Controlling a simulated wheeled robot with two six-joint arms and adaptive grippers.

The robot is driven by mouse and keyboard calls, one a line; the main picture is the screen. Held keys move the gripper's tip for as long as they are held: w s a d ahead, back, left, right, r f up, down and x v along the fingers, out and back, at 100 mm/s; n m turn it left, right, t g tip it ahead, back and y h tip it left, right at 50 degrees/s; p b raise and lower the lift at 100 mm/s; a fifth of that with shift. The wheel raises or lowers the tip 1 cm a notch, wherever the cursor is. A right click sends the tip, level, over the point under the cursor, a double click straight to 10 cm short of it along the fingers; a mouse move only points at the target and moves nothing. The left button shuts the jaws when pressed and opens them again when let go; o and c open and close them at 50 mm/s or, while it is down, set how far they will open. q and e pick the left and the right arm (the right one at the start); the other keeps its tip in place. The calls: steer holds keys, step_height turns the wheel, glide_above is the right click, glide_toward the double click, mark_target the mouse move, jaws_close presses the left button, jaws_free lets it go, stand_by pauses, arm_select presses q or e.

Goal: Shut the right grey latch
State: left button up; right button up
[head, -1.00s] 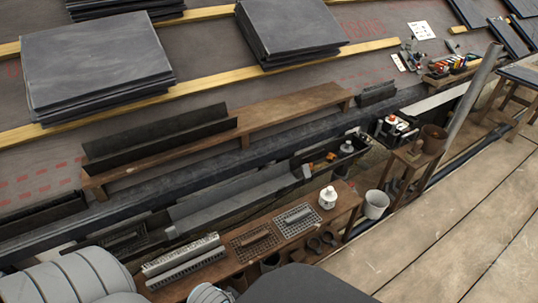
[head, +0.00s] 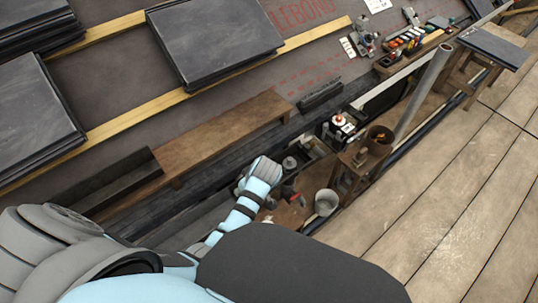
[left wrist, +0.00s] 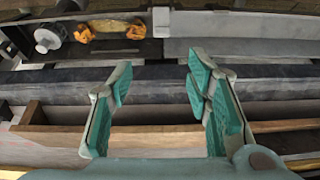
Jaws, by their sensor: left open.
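My left arm reaches from the lower left in the head view, over the gutter and the low bench, and its light blue wrist covers part of them. Its fingers are hard to make out there. In the left wrist view my left gripper (left wrist: 154,82) is open, with its teal-padded fingers wide apart and nothing between them. Beyond the fingers a small light grey upright piece (left wrist: 162,20) stands at the left end of a grey gutter (left wrist: 240,48). It may be a latch; I cannot tell whether it is the right one, or open or shut. My right gripper is not in view.
A dark tray with an orange-ended tool (left wrist: 110,28) and a white-capped bottle (left wrist: 46,38) lies left of the gutter. A wooden plank (head: 215,140) runs along the roof. A white bucket (head: 326,202) stands near the wrist. The boards (head: 440,215) at right are clear.

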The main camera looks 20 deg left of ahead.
arm_select(q)
steer(key=b+x, duration=0.2)
steer(key=x, duration=0.1)
steer(key=b+x, duration=0.2)
steer(key=x, duration=0.2)
steer(key=b+x, duration=0.3)
steer(key=x, duration=0.1)
steer(key=shift+s+f, duration=0.25)
steer(key=shift+b+x, duration=0.7)
steer(key=shift+x, duration=0.4)
steer(key=shift+w+a+f, duration=0.1)
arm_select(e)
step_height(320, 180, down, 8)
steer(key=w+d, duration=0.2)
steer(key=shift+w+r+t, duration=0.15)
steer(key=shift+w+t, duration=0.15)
arm_select(q)
steer(key=shift+c, duration=0.6)
jaws_close()
